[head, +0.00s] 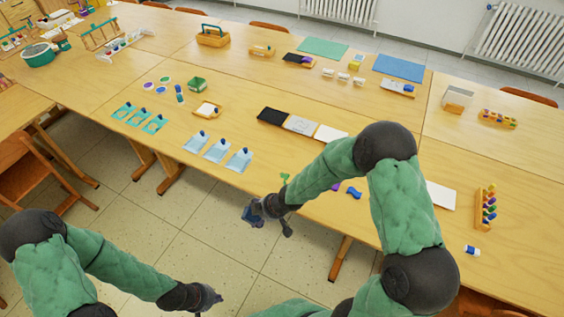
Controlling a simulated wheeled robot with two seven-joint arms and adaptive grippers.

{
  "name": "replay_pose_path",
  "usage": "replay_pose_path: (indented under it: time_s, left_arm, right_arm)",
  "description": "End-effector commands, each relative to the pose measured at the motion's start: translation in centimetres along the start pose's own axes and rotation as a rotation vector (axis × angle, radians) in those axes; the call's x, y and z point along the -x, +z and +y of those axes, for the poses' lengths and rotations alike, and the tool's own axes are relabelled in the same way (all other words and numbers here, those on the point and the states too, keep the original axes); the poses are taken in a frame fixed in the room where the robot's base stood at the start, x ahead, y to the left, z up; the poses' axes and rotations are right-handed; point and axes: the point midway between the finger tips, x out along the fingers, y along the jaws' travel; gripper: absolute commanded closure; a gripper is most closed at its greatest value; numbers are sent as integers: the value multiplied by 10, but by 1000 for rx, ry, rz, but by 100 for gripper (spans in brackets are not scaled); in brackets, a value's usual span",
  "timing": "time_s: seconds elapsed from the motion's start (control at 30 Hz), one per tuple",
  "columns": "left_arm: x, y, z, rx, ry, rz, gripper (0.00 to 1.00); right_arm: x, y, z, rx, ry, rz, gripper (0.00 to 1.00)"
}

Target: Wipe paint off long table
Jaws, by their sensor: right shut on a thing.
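The long wooden table (230,123) runs across the view. A small green mark (285,178) shows at its near edge, just above my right gripper. I cannot tell for sure which of these are paint. My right gripper (264,210) is at the near edge, shut on a dark blue thing (251,217), too small to identify. My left gripper (208,298) is low, over the floor, away from the table; its fingers are too unclear to read.
Blue cards (216,151), teal cards (138,117), a black pad (272,116) and a white sheet (440,195) lie on the table. A rack of colored bottles (486,207) stands at the right. A wooden chair (30,180) is at the left.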

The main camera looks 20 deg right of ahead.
Motion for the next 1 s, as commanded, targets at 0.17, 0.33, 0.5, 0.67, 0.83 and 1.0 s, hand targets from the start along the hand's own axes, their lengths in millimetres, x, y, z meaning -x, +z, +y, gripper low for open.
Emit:
replay_pose_path:
  time_s: [0.17, 0.33, 0.5, 0.67, 0.83, 1.0]
  left_arm:
    - [1, 0, 0, 0, 0, 0, 100]
    - [1, 0, 0, 0, 0, 0, 100]
    - [2, 0, 1, 0, 0, 0, 100]
    - [2, 0, 1, 0, 0, 0, 100]
    - [3, 0, 1, 0, 0, 0, 100]
    - [4, 0, 1, 0, 0, 0, 100]
  right_arm:
    - [2, 2, 0, 28, -22, -44, 59]
    - [6, 4, 1, 58, -41, -88, 59]
    - [10, 6, 2, 85, -60, -128, 59]
    - [13, 8, 2, 108, -72, -160, 59]
    - [19, 11, 4, 142, -90, -211, 59]
    - [32, 18, 8, 208, -120, -309, 59]
